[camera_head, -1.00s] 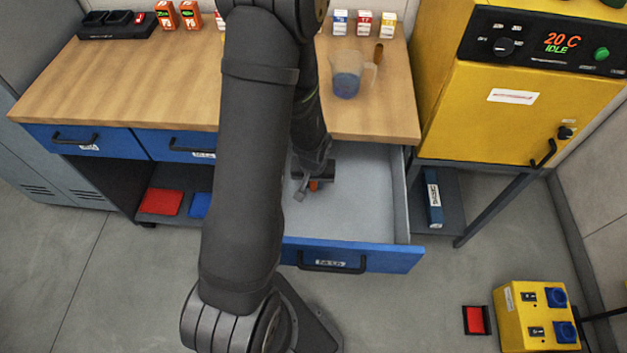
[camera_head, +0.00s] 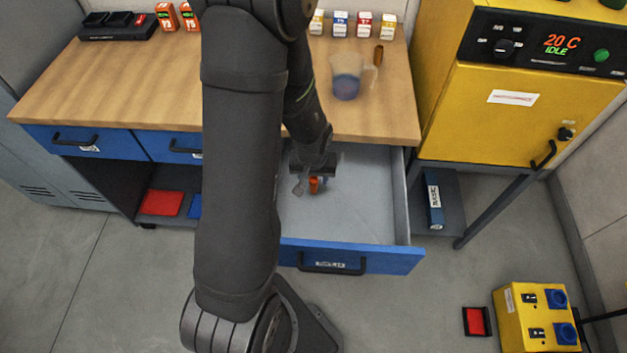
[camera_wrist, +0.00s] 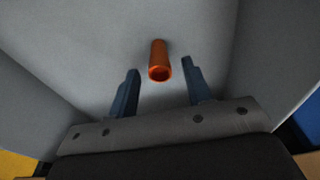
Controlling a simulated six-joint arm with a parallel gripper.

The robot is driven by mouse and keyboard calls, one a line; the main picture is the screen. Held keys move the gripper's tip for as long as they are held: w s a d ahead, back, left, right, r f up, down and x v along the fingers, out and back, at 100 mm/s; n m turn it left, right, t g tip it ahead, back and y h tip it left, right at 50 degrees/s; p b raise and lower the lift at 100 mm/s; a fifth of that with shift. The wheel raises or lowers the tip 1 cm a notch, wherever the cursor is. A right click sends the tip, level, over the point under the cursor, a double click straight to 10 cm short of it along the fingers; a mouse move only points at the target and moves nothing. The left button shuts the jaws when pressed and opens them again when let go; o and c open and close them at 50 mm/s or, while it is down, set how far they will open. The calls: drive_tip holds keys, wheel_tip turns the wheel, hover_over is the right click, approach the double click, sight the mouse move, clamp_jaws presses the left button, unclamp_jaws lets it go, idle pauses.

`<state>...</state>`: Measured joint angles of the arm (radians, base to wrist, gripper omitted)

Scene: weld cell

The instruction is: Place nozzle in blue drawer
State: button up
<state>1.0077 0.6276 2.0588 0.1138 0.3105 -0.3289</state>
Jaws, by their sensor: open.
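The blue drawer (camera_head: 388,262) is pulled open below the workbench, its pale inside showing. An orange-copper nozzle (camera_head: 314,185) is inside it, partly hidden by my gripper (camera_head: 308,180) in the head view. In the wrist view the nozzle (camera_wrist: 159,60) shows as a short tube with its open end toward my wrist. It appears between and slightly beyond the two fingertips of my gripper (camera_wrist: 161,70), with a visible gap on each side. My gripper is open and reaches down into the drawer. I cannot tell whether the nozzle touches the drawer floor.
A second copper-coloured tube (camera_head: 379,56) stands on the workbench (camera_head: 120,85) beside a clear jug (camera_head: 348,78) of bluish contents. Small boxes line the back. A yellow oven (camera_head: 520,110) stands to the right. The drawer's right part is bare.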

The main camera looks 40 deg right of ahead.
sight(313, 180)
wheel_tip(313, 180, up, 8)
drive_tip(key=shift+s+a, duration=0.4)
drive_tip(key=shift+s, duration=0.05)
drive_tip(key=shift+w+d+f, duration=0.2)
drive_tip(key=shift+f, duration=1.85)
drive_tip(key=shift+w+d+f, duration=0.2)
drive_tip(key=shift+w+f, duration=0.05)
drive_tip(key=shift+f, duration=1.75)
drive_tip(key=shift+w+d+f, duration=0.2)
drive_tip(key=shift+f, duration=1.85)
